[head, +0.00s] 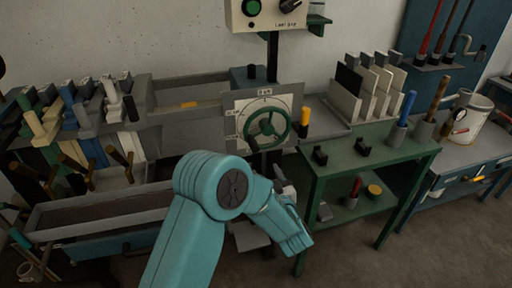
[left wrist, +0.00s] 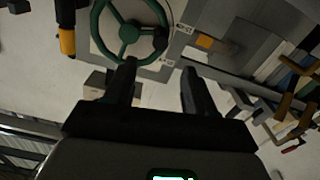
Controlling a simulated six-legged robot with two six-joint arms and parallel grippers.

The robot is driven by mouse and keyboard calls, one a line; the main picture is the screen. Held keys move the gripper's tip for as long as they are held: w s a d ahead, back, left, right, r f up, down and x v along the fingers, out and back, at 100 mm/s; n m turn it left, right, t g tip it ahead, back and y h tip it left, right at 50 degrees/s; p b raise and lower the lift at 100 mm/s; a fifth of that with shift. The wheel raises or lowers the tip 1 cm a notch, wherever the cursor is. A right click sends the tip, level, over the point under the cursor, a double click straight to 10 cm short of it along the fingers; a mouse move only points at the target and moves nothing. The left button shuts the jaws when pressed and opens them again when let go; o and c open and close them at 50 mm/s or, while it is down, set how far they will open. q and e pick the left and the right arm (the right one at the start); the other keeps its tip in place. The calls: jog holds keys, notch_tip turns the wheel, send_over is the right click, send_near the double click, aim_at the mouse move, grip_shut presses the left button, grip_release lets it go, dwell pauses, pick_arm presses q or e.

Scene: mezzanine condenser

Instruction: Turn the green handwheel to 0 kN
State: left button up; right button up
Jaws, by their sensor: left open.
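The green handwheel (head: 267,127) is mounted on a pale square dial plate (head: 292,101) in the middle of the head view. Small kN labels stand at the plate's top and left; their numbers are hard to read. In the left wrist view the handwheel (left wrist: 128,32) is at the top, cut by the edge, with a dark knob (left wrist: 160,43) on its rim. My left gripper (left wrist: 157,78) is open and empty there. One fingertip overlaps the wheel's rim in the picture; I cannot tell whether it touches. In the head view my teal left arm largely hides the gripper. My right gripper is out of view.
A yellow-topped black handle (head: 304,121) stands right of the plate. A control box (head: 268,12) hangs above. A green bench (head: 375,149) with black blocks stands at right. A grey trough (head: 100,215) and a rack of tools (head: 75,115) are at left.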

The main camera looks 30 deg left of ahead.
aim_at(254, 147)
pick_arm(q)
jog(key=p+x, duration=0.2)
jog(key=x, duration=1.1)
jog(key=shift+w+a+p, duration=0.15)
jog(key=shift+a+p, duration=0.15)
jog(key=shift+a, duration=0.1)
grip_shut()
